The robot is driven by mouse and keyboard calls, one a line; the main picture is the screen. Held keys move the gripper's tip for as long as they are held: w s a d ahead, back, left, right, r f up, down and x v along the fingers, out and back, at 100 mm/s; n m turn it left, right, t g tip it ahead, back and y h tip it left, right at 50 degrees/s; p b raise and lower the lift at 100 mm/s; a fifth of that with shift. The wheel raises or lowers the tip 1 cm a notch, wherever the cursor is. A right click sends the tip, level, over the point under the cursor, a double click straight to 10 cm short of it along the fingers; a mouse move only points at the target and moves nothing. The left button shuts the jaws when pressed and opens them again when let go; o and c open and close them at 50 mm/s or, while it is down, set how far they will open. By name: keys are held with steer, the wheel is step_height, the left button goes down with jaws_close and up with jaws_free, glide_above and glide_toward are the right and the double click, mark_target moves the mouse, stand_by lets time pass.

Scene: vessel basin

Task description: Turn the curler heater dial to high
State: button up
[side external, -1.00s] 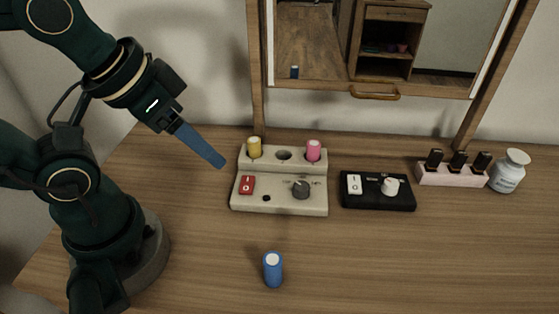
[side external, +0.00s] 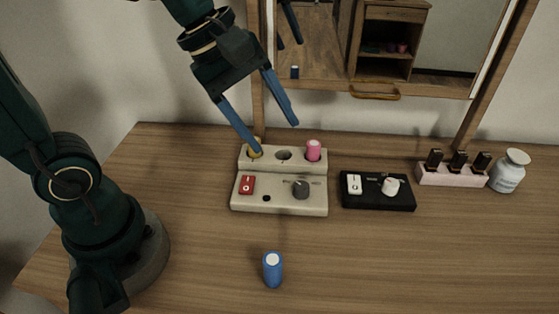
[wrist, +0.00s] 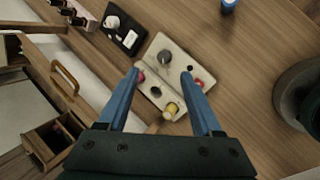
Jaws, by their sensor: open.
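The curler heater (side external: 282,206) is a cream stepped box on the table, with a red switch (side external: 247,185) and a dark grey dial (side external: 301,189) on its lower front step. Its upper step holds a yellow curler (side external: 254,153), a pink curler (side external: 313,150) and an empty hole between them. My gripper (side external: 275,138) is open and empty above the back of the heater, its blue fingers spread wide. One finger overlaps the yellow curler in the side view; I cannot tell if they touch. In the wrist view the dial (wrist: 165,56) lies beyond the fingertips of my gripper (wrist: 164,75).
A black box (side external: 378,203) with a white switch and white knob stands right of the heater. A blue curler (side external: 273,270) stands in front. A bottle rack (side external: 452,178) and white jar (side external: 508,172) are at right. A mirror (side external: 400,45) rises behind.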

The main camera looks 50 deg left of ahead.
mark_target(301, 186)
steer(key=w+f+n+g, duration=0.1)
steer(key=f+n, duration=0.1)
steer(key=f, duration=0.1)
steer(key=w+f+n+g+h, duration=0.1)
steer(key=w+f+n, duration=0.1)
steer(key=f, duration=0.1)
steer(key=w+f+n, duration=0.2)
steer(key=shift+w+a+f+n+g+h, duration=0.25)
steer(key=shift+a+f+n+g+h, duration=0.05)
steer(key=shift+a+f+n+g, duration=0.1)
steer(key=shift+d+f, duration=0.15)
steer(key=shift+f, duration=0.55)
steer(key=shift+x, duration=2.1)
steer(key=shift+s, duration=0.1)
jaws_close()
